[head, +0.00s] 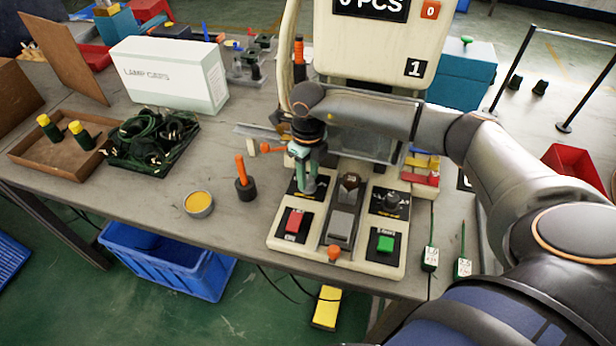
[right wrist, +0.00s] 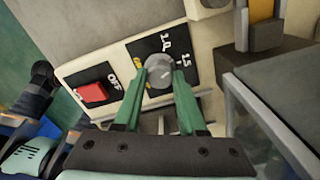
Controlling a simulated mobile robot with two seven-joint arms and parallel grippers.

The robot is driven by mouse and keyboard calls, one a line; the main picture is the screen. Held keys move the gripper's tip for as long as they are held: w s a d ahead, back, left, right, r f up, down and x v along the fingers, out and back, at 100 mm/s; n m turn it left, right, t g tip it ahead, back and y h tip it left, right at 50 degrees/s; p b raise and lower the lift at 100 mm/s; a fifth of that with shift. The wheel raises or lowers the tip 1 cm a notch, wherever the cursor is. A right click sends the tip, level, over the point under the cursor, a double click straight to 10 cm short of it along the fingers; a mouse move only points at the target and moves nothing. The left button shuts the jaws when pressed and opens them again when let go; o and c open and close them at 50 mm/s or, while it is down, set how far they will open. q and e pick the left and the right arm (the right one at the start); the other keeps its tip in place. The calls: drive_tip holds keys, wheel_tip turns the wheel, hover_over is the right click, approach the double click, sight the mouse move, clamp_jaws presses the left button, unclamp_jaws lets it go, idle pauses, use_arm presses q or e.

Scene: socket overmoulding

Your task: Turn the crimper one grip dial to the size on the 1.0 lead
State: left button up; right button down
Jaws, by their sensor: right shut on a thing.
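The crimper one (head: 372,48), cream with a "1" plate, stands at the back of the table with its control panel in front. My right gripper (head: 309,188) points down at the panel's left dial. In the right wrist view the green fingers (right wrist: 157,100) are shut on the round grey dial knob (right wrist: 158,68), one on each side. Marks 1.0 and 1.5 show beside the knob; a yellow mark at its left is partly hidden. I cannot make out the knob's pointer. Two tagged leads (head: 430,258) (head: 463,267) lie at the right; their print is too small to read.
A red OFF switch (right wrist: 93,92) sits close to the dial. The panel also bears a second black dial (head: 391,202) and a green button (head: 385,243). An orange-handled tool (head: 244,180) stands left of the panel, near a yellow-topped tin (head: 198,203).

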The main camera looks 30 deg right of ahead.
drive_tip(key=n+b, duration=0.2)
drive_tip(key=n, duration=0.3)
drive_tip(key=shift+n, duration=0.4)
drive_tip(key=shift+n+b, duration=0.35)
drive_tip(key=shift+n, duration=0.35)
drive_tip(key=c, duration=0.7)
unclamp_jaws()
drive_tip(key=shift+c, duration=0.2)
drive_tip(key=shift+o, duration=1.3)
drive_tip(key=shift+r, duration=0.1)
